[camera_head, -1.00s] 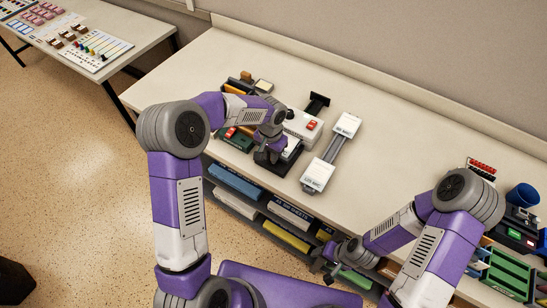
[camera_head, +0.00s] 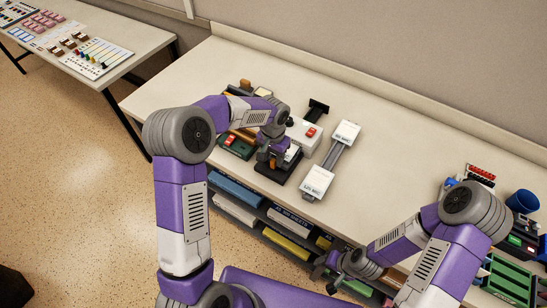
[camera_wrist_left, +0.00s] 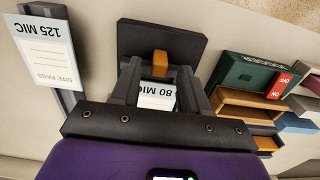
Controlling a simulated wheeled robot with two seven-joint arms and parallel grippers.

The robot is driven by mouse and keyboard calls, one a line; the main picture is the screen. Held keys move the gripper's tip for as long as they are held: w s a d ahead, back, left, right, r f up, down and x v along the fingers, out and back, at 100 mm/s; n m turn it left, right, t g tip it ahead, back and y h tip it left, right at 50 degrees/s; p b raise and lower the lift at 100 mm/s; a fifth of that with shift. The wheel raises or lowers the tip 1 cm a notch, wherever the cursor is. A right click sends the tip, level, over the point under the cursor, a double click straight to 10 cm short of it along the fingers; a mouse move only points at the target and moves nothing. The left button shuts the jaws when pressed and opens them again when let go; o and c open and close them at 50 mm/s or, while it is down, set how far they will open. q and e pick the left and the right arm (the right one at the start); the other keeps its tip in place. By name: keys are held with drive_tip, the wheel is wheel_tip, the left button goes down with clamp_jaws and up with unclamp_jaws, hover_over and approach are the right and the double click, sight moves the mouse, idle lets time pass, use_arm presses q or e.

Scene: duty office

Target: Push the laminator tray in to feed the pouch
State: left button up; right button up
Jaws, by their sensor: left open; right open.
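The laminator (camera_head: 308,135) is a white box with a red switch on the table, left of the middle. Its black tray (camera_head: 284,177) lies on the near side, towards the table's front edge. In the left wrist view the black tray (camera_wrist_left: 182,42) carries an orange tab (camera_wrist_left: 160,63). A white pouch marked 80 MIC (camera_wrist_left: 157,95) shows between my fingers. My left gripper (camera_wrist_left: 162,88) is open above the tray; I cannot tell whether it touches. In the head view the left gripper (camera_head: 271,160) partly hides the tray. My right gripper (camera_head: 326,278) is open at the table's front edge, away from the laminator.
A grey rail with white end blocks (camera_head: 317,181), marked 125 MIC, stands right of the laminator. A green box (camera_wrist_left: 250,75) with a red switch and wooden trays (camera_wrist_left: 250,104) lie on the other side. The table's back is clear.

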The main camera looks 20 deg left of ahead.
use_arm(q)
wheel_tip(320, 180, up, 6)
drive_tip(key=shift+r, duration=0.25)
use_arm(e)
drive_tip(key=shift+r, duration=0.25)
